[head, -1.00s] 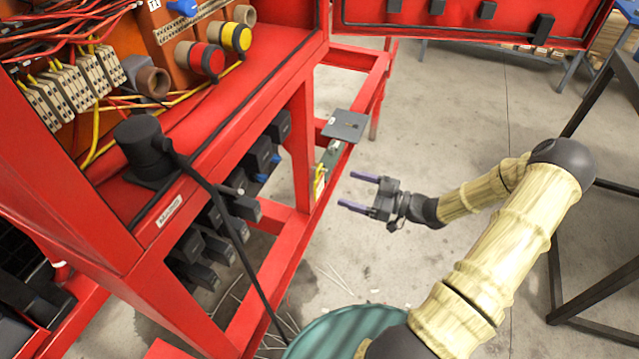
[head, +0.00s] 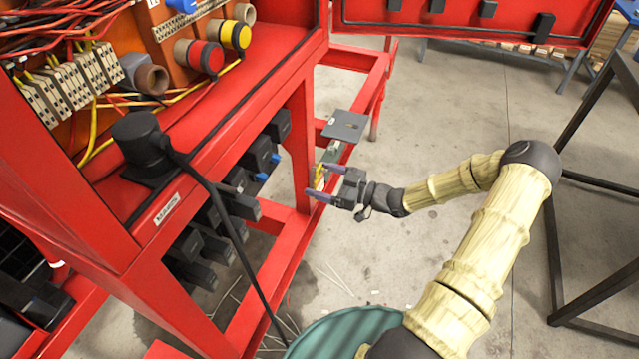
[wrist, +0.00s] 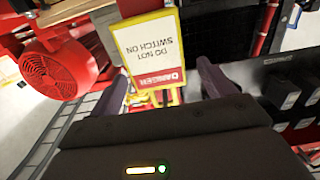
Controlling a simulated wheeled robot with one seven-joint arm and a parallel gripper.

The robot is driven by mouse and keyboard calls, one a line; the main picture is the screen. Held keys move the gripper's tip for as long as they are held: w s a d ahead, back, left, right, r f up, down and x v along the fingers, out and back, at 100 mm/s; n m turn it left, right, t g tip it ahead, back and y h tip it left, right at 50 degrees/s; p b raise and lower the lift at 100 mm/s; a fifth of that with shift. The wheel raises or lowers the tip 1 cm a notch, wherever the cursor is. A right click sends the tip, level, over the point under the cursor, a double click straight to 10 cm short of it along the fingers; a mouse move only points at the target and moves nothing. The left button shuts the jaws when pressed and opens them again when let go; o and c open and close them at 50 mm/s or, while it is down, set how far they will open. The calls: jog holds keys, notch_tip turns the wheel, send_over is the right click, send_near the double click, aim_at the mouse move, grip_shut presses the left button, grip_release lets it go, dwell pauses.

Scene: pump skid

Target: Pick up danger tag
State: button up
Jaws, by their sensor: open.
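The danger tag (wrist: 152,48) is a yellow-edged white card with a red "DANGER" band and the words "DO NOT SWITCH ON", upside down in the wrist view. It is just ahead of my gripper (wrist: 160,85), lying between the lines of its two fingers and apart from them as far as I can tell. In the head view a small yellow piece of the tag (head: 320,176) shows at the red frame, partly hidden by my gripper (head: 322,182). The gripper is open and empty, its fingers pointing left toward the frame.
A grey plate (head: 345,125) sits on the red frame just behind the tag. Black connectors (head: 259,155) line the red cabinet to the left. A black cable (head: 240,250) hangs in front of it. A green round drum (head: 345,335) stands below.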

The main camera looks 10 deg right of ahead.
aim_at(320, 180)
jog(key=shift+x, duration=1.55)
jog(key=shift+f, duration=0.1)
jog(key=shift+d, duration=0.1)
jog(key=shift+w, duration=0.1)
jog(key=c, duration=1.1)
